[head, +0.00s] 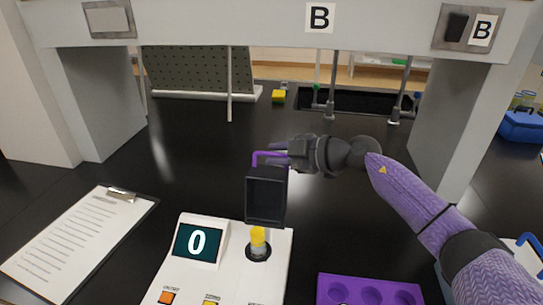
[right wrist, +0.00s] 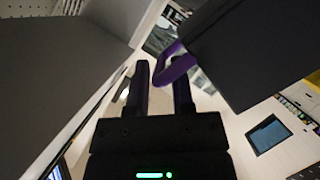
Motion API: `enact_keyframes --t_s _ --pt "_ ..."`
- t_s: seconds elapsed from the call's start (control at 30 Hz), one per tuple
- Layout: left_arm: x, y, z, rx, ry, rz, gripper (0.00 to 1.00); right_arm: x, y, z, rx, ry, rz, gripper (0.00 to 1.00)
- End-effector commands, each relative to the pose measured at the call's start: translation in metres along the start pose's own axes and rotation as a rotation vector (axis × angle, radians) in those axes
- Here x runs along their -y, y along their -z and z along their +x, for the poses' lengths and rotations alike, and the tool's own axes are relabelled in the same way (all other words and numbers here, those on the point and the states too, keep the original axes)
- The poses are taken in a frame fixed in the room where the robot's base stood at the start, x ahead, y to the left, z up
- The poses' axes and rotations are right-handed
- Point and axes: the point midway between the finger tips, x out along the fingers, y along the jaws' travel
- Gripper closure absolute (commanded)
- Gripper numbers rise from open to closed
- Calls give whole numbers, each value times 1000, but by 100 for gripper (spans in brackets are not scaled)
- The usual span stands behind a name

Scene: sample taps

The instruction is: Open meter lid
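The white meter (head: 281,243) stands at the front, its display (head: 197,243) reading 0. A yellow-capped vial (head: 258,241) stands upright in its dark round well. The meter's dark, box-shaped lid (head: 266,198) stands raised behind the well, its hollow side towards the head camera. A purple handle (head: 264,155) sticks out at the lid's top; it shows in the right wrist view (right wrist: 172,70) as a loop near the fingertips. My right gripper (head: 278,151) is beside the handle, with a gap between its fingers (right wrist: 160,85). Contact is unclear. My left gripper is not in view.
A clipboard (head: 75,235) lies at left and a purple rack (head: 370,291) stands right of the meter. Grey posts (head: 105,100) carry a beam marked B (head: 320,17). A sink (head: 355,101) with taps is at the back. The black bench behind the meter is mostly clear.

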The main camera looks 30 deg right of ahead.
Motion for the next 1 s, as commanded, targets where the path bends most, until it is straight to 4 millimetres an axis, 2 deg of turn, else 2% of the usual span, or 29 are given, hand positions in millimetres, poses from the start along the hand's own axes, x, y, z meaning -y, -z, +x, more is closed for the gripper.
enact_keyframes --t_s 0.13,0.43,0.57,1.0 --pt "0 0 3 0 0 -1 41 1 0 12 -2 1 1 71" --pt "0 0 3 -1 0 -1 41 0 0 14 0 2 -1 71" --pt "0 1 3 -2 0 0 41 0 0 14 0 2 -1 98" --pt "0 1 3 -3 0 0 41 1 0 14 0 2 0 100"
